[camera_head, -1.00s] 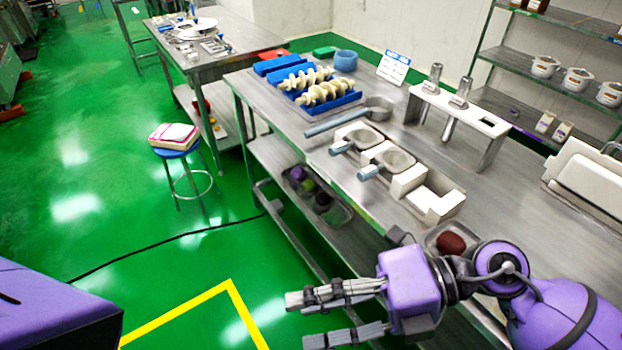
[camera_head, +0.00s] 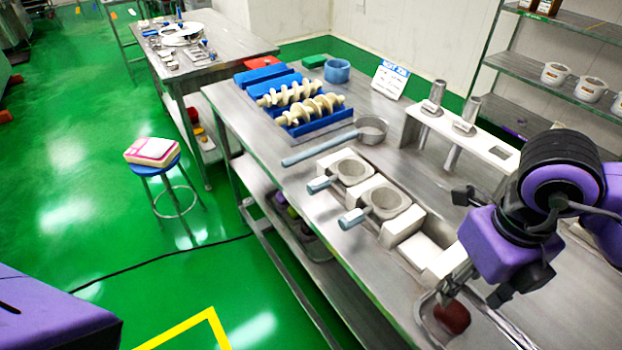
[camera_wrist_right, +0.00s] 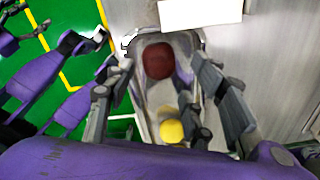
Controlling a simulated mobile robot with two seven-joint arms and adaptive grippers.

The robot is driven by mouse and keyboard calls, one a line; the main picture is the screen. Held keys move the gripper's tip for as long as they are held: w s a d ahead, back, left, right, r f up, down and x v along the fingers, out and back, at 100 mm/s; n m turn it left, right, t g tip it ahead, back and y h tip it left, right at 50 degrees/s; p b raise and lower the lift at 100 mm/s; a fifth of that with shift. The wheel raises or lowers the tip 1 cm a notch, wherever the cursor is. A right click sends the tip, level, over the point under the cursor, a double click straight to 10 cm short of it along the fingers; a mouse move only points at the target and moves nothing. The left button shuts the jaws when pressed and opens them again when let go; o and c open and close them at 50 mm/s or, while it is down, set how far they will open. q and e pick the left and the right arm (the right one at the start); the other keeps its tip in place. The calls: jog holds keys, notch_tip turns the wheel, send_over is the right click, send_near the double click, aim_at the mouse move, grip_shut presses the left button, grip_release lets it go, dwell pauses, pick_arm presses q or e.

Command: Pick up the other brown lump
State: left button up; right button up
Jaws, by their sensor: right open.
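A dark brown lump (camera_head: 452,317) lies in a small metal tray (camera_head: 424,318) at the near edge of the bench. In the right wrist view the brown lump (camera_wrist_right: 158,60) sits toward the far end of the tray (camera_wrist_right: 140,92). A yellow lump (camera_wrist_right: 171,131) lies nearer in the same tray. My right gripper (camera_head: 468,294) is over the tray, pointing down, open and empty. In the right wrist view its fingers (camera_wrist_right: 160,75) stand on either side of the tray, with the brown lump between them. I cannot tell the remaining height.
White blocks (camera_head: 423,252) and two handled moulds (camera_head: 385,201) stand just beyond the tray. A handled pan (camera_head: 371,130), blue trays with cream screws (camera_head: 313,108) and a white stand (camera_head: 463,128) are farther along. A stool (camera_head: 158,168) stands on the floor left.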

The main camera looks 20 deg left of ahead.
aim_at(455, 310)
jog(key=f, duration=0.1)
jog(key=s+f, duration=0.1)
jog(key=f, duration=0.1)
jog(key=shift+d, duration=0.1)
jog(key=shift+f, duration=1.9)
jog(key=c, duration=0.9)
pick_arm(q)
jog(key=shift+s+r, duration=0.25)
jog(key=shift+s, duration=0.05)
pick_arm(e)
jog(key=shift+r, duration=0.1)
